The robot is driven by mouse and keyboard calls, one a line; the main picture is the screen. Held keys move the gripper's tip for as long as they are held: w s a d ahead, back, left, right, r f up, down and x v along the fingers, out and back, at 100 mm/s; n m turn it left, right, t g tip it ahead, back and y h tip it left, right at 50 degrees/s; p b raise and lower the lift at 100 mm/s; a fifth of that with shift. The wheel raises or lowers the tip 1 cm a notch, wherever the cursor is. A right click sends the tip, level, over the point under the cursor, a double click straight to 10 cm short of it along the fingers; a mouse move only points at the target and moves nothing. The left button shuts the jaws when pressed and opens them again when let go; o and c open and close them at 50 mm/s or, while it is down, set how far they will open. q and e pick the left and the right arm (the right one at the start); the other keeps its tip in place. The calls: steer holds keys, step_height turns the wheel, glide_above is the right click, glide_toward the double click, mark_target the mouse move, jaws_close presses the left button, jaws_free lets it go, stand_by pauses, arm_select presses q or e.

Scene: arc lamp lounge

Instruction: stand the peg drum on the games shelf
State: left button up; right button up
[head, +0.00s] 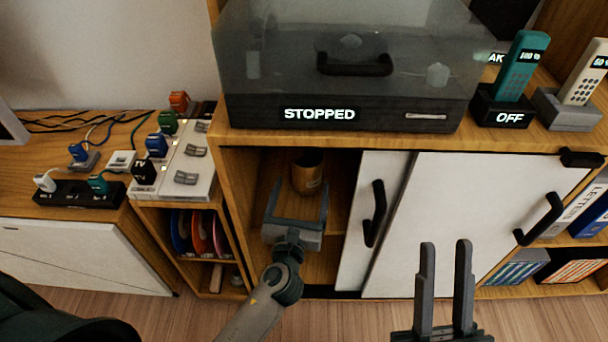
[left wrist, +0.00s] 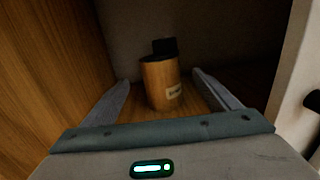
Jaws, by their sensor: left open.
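A brown wooden drum (head: 307,174) with a small label, which I take for the peg drum, stands upright inside the open left part of the cabinet. In the left wrist view the drum (left wrist: 158,84) has a dark piece at its top; the label is too blurred to read. My left gripper (head: 297,200) is open and reaches into the cabinet, its fingers to either side of the drum's line, the drum ahead and not gripped. My right gripper (head: 445,262) is open and empty, in front of the sliding door. I cannot tell which shelf is the games shelf.
White sliding doors (head: 470,215) with black handles close the cabinet's right part. A lidded machine (head: 345,75) reading STOPPED sits on top. Handsets (head: 521,68) stand to its right. A low cubby with colored discs (head: 203,232) is at left. Binders (head: 585,215) fill the far-right shelf.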

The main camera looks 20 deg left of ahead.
arm_select(q)
steer(key=shift+s+d, duration=0.2)
steer(key=shift+s, duration=0.8)
